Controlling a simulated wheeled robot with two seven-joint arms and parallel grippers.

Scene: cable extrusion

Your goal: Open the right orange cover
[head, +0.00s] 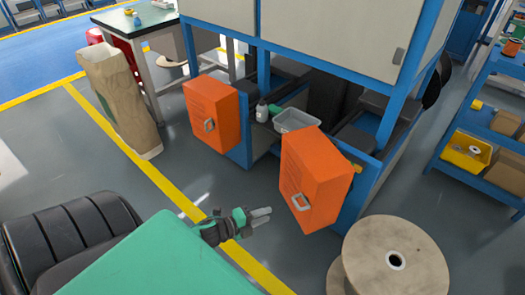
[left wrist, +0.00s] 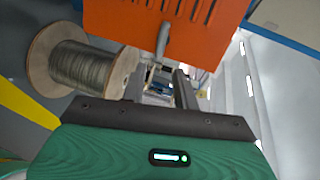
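The right orange cover (head: 322,168) is a box with a grey handle (head: 299,202) low on its front, mounted on the blue-framed machine. My left gripper (head: 270,216) is left of that handle, its fingers pointing at it with a gap between them. In the left wrist view the orange cover (left wrist: 120,22) fills the top. Its handle (left wrist: 163,40) hangs ahead of the spread fingers of my left gripper (left wrist: 158,77), roughly in line with the gap. Nothing is held. My right gripper is out of view.
The left orange cover (head: 211,112) has its own handle. A wooden cable spool (head: 388,260) stands right of the right cover, near it. A grey bin (head: 296,121) sits between the covers. A tall brown sack (head: 119,98) stands left. Floor in front of the left cover is clear.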

